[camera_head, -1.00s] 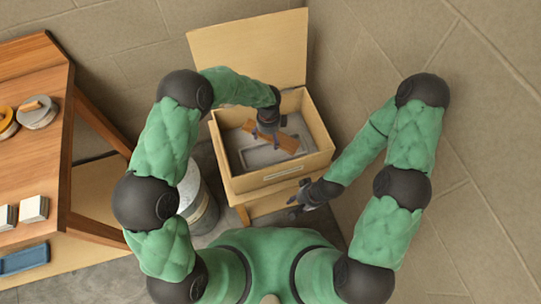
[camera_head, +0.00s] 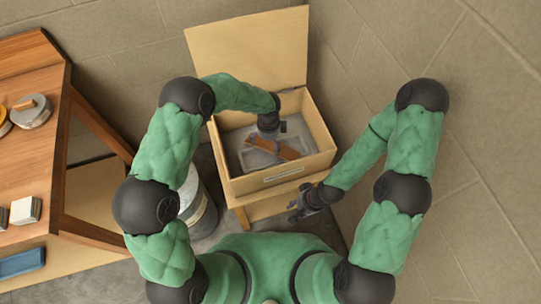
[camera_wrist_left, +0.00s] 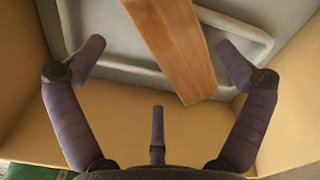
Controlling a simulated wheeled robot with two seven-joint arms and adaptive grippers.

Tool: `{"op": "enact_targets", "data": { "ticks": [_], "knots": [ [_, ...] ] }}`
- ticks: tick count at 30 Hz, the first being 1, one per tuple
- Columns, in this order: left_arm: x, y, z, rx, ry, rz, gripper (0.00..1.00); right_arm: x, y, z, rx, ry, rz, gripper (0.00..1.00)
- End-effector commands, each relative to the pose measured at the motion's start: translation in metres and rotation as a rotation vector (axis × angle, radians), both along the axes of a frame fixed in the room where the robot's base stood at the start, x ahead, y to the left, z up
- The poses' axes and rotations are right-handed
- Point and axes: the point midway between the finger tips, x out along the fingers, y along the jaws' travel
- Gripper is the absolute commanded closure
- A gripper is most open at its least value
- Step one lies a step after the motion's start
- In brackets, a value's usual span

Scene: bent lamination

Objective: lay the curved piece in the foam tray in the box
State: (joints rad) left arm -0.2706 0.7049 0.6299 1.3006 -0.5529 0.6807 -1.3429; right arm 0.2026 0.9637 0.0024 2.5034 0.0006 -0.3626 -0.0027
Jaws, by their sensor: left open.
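The curved piece (camera_head: 287,151) is a brown wooden strip inside the cardboard box, lying slantwise over the grey foam tray (camera_head: 249,160). In the left wrist view the piece (camera_wrist_left: 180,45) crosses the tray's raised rim (camera_wrist_left: 125,73) at its near end; whether it sits flat in the recess I cannot tell. My left gripper (camera_head: 270,141) is inside the box just above the piece. Its fingers (camera_wrist_left: 163,55) are spread open on both sides of the strip, apart from it. My right gripper (camera_head: 306,204) hangs outside the box at its front right corner; its finger state is unclear.
The box (camera_head: 280,178) is open, its lid flap (camera_head: 250,45) raised at the back. A drum (camera_head: 196,205) stands left of it. A wooden table (camera_head: 32,150) with tins and white blocks is at the far left. Walls rise behind and right.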

Motion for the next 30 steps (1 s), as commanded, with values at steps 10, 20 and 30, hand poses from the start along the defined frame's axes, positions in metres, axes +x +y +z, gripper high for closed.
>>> {"op": "enact_targets", "data": {
  "ticks": [10,20,30],
  "knots": [
    [0.001,0.0,0.025,0.0,-0.004,-0.001,0.0,0.0,0.0,0.0,0.0,0.0,0.0,0.6],
    [0.0,0.0,0.088,0.0,-0.002,-0.001,0.0,0.0,0.0,0.0,0.0,0.0,0.0,0.6],
    [0.0,0.0,0.119,0.0,0.001,-0.001,0.0,0.0,0.0,0.0,0.0,0.0,0.0,0.6]
  ]
}}
